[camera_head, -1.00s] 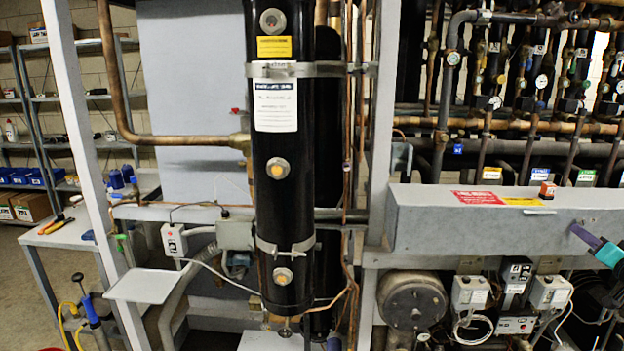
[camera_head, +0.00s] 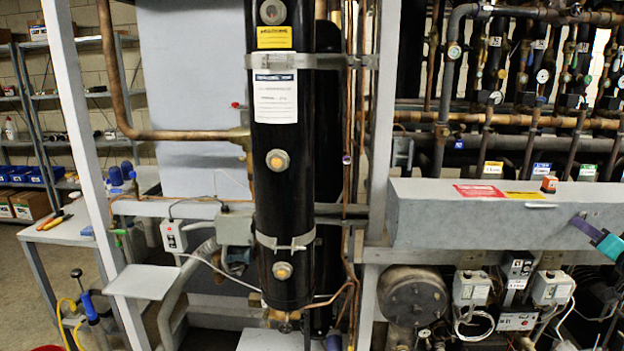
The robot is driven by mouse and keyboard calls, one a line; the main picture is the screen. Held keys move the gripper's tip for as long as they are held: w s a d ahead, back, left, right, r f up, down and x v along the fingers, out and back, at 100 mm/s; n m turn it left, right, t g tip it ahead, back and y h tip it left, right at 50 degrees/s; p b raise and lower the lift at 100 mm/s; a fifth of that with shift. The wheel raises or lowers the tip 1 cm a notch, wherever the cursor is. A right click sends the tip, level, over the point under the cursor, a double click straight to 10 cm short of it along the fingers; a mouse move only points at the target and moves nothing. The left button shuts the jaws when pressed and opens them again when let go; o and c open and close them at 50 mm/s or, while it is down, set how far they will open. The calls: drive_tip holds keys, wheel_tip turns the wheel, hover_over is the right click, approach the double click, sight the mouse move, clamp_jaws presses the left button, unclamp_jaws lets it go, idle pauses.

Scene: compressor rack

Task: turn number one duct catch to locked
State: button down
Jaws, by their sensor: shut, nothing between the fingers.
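The long grey duct (camera_head: 440,222) runs across the right side, with a red label and a yellow label on its top. A small pale bar (camera_head: 540,206) sits on its upper front edge and looks about level. I cannot tell whether this bar is the number one catch, and no catch marking is readable. My gripper (camera_head: 577,222), dark purple with a teal part behind it, comes in from the right edge. It is shut and empty, its tip in front of the duct face, right of and slightly below the bar. Whether it touches the duct cannot be told.
Copper pipes and gauges (camera_head: 543,76) fill the space behind. Control boxes (camera_head: 551,288) and a round vessel (camera_head: 413,300) sit below. A tall black cylinder (camera_head: 282,190) stands left of the duct.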

drive_tip(key=shift+a+f+b, duration=0.2)
drive_tip(key=shift+f+b, duration=0.05)
drive_tip(key=shift+b, duration=0.45)
drive_tip(key=shift+s, duration=0.1)
drive_tip(key=s+b, duration=0.1)
drive_tip(key=s, duration=0.1)
drive_tip(key=s+b, duration=0.1)
drive_tip(key=s, duration=0.1)
drive_tip(key=s+b, duration=0.1)
drive_tip(key=shift+s+a, duration=0.25)
drive_tip(key=shift+s, duration=0.15)
idle(0.3)
